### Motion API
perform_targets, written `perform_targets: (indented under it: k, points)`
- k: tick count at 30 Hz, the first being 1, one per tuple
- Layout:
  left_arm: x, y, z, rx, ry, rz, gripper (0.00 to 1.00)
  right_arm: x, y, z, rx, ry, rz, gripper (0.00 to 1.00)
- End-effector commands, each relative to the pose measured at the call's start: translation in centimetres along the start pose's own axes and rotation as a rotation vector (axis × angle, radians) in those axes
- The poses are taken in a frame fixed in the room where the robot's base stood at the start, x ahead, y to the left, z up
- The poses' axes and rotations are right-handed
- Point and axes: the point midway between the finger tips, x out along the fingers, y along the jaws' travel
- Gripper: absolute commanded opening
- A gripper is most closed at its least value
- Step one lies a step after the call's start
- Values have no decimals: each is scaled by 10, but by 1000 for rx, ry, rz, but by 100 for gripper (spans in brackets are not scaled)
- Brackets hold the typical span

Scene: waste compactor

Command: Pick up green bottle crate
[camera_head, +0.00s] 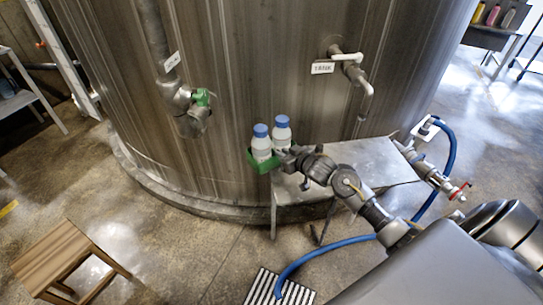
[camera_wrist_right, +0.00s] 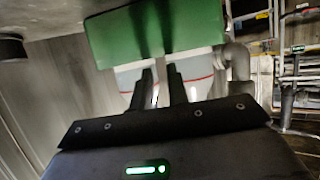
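The green bottle crate (camera_head: 263,163) is at the left end of the metal table, beside the big tank. It holds two white bottles with blue caps, the left one (camera_head: 261,143) and the right one (camera_head: 281,130). My right gripper (camera_head: 284,158) is at the crate's right side. In the right wrist view the crate (camera_wrist_right: 110,37) fills the upper middle. The right fingers (camera_wrist_right: 160,82) point at it, close together with a narrow gap and a pale strip between them. I cannot tell whether they grip the crate or whether it touches the table. My left gripper is not in view.
The metal table (camera_head: 375,160) is bare to the right of the crate. The tank (camera_head: 240,80) stands close behind. A wooden stool (camera_head: 65,258) stands at lower left.

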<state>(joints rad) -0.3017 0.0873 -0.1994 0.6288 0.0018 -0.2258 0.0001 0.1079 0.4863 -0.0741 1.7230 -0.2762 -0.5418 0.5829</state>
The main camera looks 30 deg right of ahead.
Motion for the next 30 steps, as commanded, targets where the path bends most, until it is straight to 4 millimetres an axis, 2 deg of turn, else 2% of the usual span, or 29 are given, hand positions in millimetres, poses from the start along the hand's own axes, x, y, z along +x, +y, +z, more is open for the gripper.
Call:
perform_targets:
  k: [3, 9, 20, 28, 30]
  points:
    - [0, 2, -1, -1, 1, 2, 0, 9, 0, 0, 1, 1, 0, 16]
    - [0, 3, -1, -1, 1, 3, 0, 14, 0, 0, 1, 0, 0, 16]
    - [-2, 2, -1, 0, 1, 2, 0, 59, 2, 1, 1, -1, 0, 16]
    - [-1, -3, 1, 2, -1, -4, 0, 62, 1, 3, 0, -5, -1, 16]
    - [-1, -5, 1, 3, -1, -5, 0, 62, 1, 4, 0, -6, -2, 8]
